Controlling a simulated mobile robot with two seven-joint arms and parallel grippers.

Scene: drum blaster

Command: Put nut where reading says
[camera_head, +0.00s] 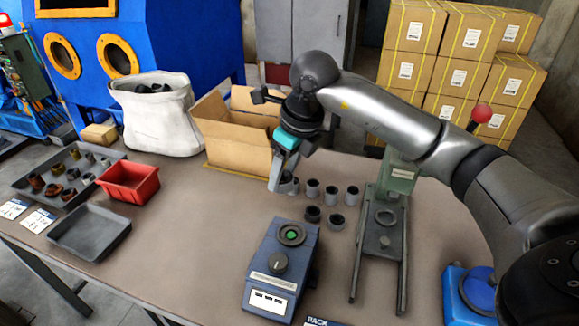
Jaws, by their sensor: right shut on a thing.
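My right gripper (284,180) reaches in from the right over the table. Its jaws point down and are shut on a grey nut (290,186), which is partly hidden by the fingers. Several similar grey nuts stand just right of it, such as one nut (331,193), with darker ones in front. A blue box (262,303) stands at the front middle, with a green light in a round seat on top, a dark knob and a small display. I cannot read the display. My left gripper is not in view.
A red bin (154,186), an empty grey tray (67,250) and a tray of mixed rusty and grey pieces (33,213) are at left. A cardboard box (240,155) and a white sack (158,128) stand behind. A green press (381,240) stands right.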

